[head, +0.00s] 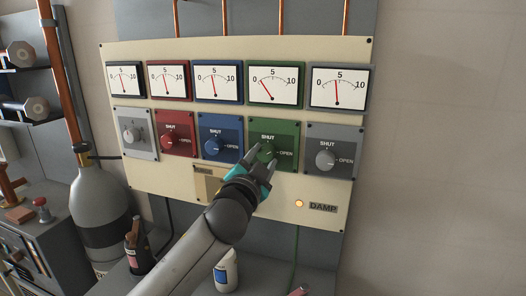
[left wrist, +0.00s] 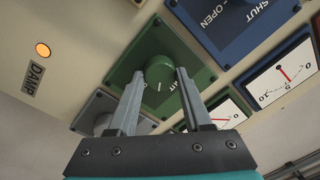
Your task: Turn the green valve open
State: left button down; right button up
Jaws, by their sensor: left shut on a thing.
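The green valve is a round green knob (head: 266,149) on a green square plate (head: 289,134), marked SHUT at the top and OPEN at the right. It is fourth from the left in a row of valves. My left gripper (head: 262,160) reaches up from below and is shut on the knob, partly hiding it. In the left wrist view the green knob (left wrist: 160,66) sits between the two fingertips. A small light mark shows on its rim. The green gauge (head: 274,84) above has its red needle tilted left, toward the low end. My right gripper is not in view.
A red valve (head: 174,144), a blue valve (head: 218,149) and a grey valve (head: 327,159) share the cream panel (head: 180,188). An orange lamp (head: 299,203) glows beside a DAMP label. A grey gas cylinder (head: 98,200) stands left. A white bottle (head: 227,271) stands below.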

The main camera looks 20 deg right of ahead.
pick_arm(q)
jog(key=m+p, duration=0.1)
jog(key=m, duration=0.2)
jog(key=shift+m+p, duration=0.4)
jog(key=shift+m+h+p, duration=0.3)
jog(key=shift+m+p, duration=0.4)
jog(key=shift+m, duration=1)
jog(key=shift+c, duration=1.7)
grip_release()
jog(key=v, duration=1.5)
jog(key=shift+a+b, duration=0.2)
jog(key=shift+b, duration=0.1)
